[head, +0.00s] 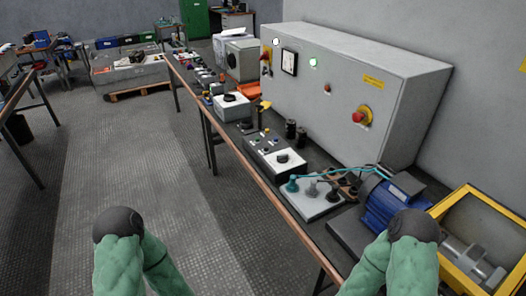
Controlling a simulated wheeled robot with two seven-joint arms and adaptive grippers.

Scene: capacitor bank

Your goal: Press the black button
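Several black knobs or buttons show on the long bench; I cannot tell which is the task's black button. One black round top (283,158) sits on a white box near the bench's middle. Another black round top (230,97) sits on a white box farther back. Two small black upright pieces (291,129) stand between them, near the cabinet. My two green arms, with dark rounded joints, show at the bottom left and bottom right, short of these boxes. Neither gripper's fingers show.
A large grey cabinet (352,70) with a red emergency knob (361,117) stands along the bench (255,178). A blue motor (388,203) and a yellow-framed box (487,228) are at the near right. Open floor (105,165) lies left of the bench.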

